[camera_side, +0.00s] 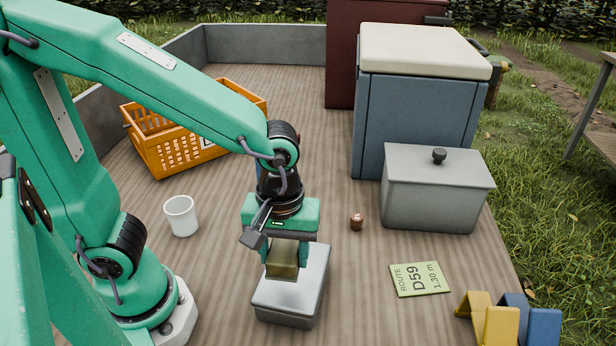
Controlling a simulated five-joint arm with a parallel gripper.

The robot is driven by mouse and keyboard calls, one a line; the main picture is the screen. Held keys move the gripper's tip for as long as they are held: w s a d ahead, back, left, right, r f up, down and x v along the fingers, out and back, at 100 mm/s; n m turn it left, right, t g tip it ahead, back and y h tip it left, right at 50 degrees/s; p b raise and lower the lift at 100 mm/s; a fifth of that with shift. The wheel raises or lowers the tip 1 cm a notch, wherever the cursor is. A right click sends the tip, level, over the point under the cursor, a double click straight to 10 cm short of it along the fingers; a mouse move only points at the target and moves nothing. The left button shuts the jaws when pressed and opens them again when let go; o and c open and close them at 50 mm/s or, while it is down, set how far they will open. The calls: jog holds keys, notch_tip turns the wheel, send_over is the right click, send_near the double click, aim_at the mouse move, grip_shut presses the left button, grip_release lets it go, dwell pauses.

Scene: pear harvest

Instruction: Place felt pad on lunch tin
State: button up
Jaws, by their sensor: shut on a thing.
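My gripper (282,262) points down and is shut on an olive-brown felt pad (283,258). The pad is over the lunch tin (312,275), a silver box with a flat lid lying on the wooden bed. The pad's lower edge appears at or just above the lid; I cannot tell whether it touches. My fingers hide part of the pad's sides, and the gripper and pad hide part of the lid.
A white cup (181,215) and an orange crate (165,148) stand to the left. A small copper-coloured piece (356,221), a grey lidded box (428,200) and a green route card (420,279) are to the right. A blue cooler (410,125) stands behind. Yellow and blue blocks (500,322) sit front right.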

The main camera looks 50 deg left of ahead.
aim_at(293, 244)
jog(key=shift+w+a+f, duration=0.7)
jog(key=shift+w+a, duration=0.05)
jog(key=shift+w, duration=0.2)
jog(key=shift+w+a+f, duration=0.7)
jog(key=shift+w, duration=0.25)
jog(key=shift+f, duration=0.1)
jog(key=shift+f, duration=1.95)
jog(key=shift+f, duration=0.1)
jog(key=o, duration=1)
jog(key=shift+r, duration=6.15)
